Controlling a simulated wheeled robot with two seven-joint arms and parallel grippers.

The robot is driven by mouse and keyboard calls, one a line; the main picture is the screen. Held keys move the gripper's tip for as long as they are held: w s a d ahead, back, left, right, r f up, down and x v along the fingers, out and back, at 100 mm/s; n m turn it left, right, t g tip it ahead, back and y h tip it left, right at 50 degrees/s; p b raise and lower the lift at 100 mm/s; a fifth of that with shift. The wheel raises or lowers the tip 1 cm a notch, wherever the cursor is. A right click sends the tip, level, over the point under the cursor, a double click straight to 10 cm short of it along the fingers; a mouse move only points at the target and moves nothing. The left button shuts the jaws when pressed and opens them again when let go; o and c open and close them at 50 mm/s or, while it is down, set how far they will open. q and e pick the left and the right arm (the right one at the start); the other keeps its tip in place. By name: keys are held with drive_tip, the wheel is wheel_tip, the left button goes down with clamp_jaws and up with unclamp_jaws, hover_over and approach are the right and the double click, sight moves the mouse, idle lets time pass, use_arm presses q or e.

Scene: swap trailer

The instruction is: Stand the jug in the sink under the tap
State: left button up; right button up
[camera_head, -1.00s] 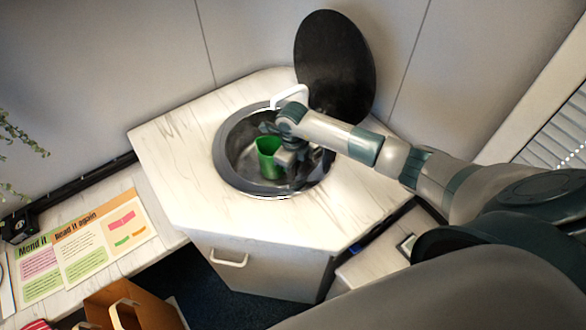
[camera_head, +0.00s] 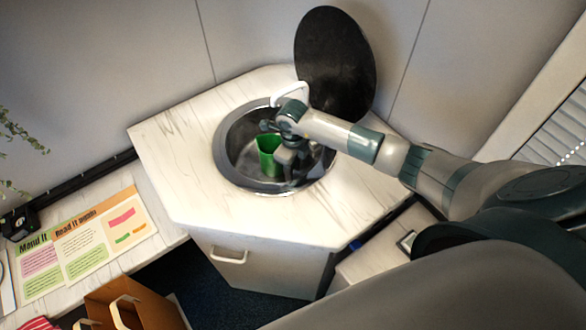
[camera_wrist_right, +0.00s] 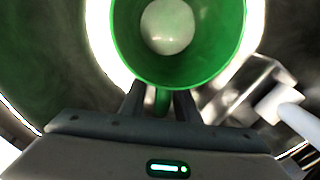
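The green jug (camera_head: 267,157) stands upright inside the round metal sink (camera_head: 228,172). In the right wrist view I look down into the jug (camera_wrist_right: 205,72); a pale round patch shows at its bottom. The white curved tap (camera_head: 288,94) rises at the sink's back rim, partly hidden by my right arm. My right gripper (camera_head: 281,158) is down in the sink at the jug's right side. In the wrist view its two fingers (camera_wrist_right: 162,100) stand apart on either side of the green handle, with small gaps showing. My left gripper is out of view.
A round black lid (camera_head: 337,62) stands raised behind the sink. The pale marble-look counter (camera_head: 185,150) around the sink is clear. Printed sheets (camera_head: 85,245) lie on the lower surface at left. A brown open box (camera_head: 130,305) is below.

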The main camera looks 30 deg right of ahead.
drive_tip(key=shift+r, duration=0.2)
wheel_tip(320, 180, up, 10)
drive_tip(key=b, duration=0.3)
drive_tip(key=shift+w, duration=0.1)
drive_tip(key=shift+r+b, duration=0.4)
drive_tip(key=shift+r, duration=0.5)
drive_tip(key=shift+a, duration=0.2)
